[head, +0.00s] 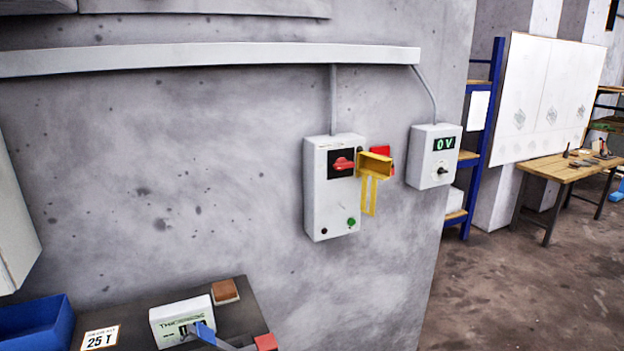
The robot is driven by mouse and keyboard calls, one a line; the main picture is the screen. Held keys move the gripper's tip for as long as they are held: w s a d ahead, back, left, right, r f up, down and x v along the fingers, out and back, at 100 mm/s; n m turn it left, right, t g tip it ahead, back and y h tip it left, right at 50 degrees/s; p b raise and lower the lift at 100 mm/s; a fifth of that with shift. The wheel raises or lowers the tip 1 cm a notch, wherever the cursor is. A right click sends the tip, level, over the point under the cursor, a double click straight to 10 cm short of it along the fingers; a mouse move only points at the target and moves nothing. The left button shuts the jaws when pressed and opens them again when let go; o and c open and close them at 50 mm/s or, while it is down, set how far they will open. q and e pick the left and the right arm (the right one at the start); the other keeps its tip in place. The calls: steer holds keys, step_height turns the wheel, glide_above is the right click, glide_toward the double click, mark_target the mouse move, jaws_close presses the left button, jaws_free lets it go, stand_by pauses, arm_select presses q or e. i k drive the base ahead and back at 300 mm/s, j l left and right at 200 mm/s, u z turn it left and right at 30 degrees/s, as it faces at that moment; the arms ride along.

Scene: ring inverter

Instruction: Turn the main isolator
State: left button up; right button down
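The main isolator is a red rotary handle (343,164) on a black plate, high on the front of a white wall box (328,208). The handle appears to lie roughly horizontal. A yellow bracket-like piece (375,165) sits at the box's right edge, beside the handle, with a strip hanging down. A green button (351,222) and a black one (324,231) are low on the box. Neither of my grippers is in view.
A second white box (422,171) to the right has a display reading 0V and a knob. Below, a dark bench (130,325) holds a white device (181,321) and a blue bin (33,322). Open floor (530,290) lies right, before a wooden table (560,169).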

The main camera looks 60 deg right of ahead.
mark_target(341, 162)
steer(key=u, duration=0.45)
steer(key=l+u, duration=0.1)
steer(key=u, duration=0.35)
steer(key=l+u, duration=0.1)
steer(key=u, duration=1.25)
steer(key=k+u, duration=0.15)
steer(key=u, duration=0.2)
steer(key=k+l+u, duration=0.1)
steer(key=u, duration=0.2)
steer(key=k+z, duration=0.25)
steer(key=k+j+u, duration=0.15)
steer(key=k, duration=0.3)
steer(key=k+u, duration=0.15)
steer(key=k, duration=0.3)
steer(key=k+u, duration=0.4)
steer(key=k, duration=0.4)
steer(key=k+z, duration=0.15)
steer(key=z, duration=0.15)
steer(key=k+z, duration=0.1)
steer(key=z, duration=0.65)
steer(key=k+l+z, duration=0.1)
steer(key=z, duration=0.85)
steer(key=l+z, duration=0.15)
steer(key=z, duration=0.35)
steer(key=l+z, duration=0.1)
steer(key=z, duration=0.35)
steer(key=l+z, duration=0.1)
steer(key=z, duration=0.35)
steer(key=k+l, duration=0.05)
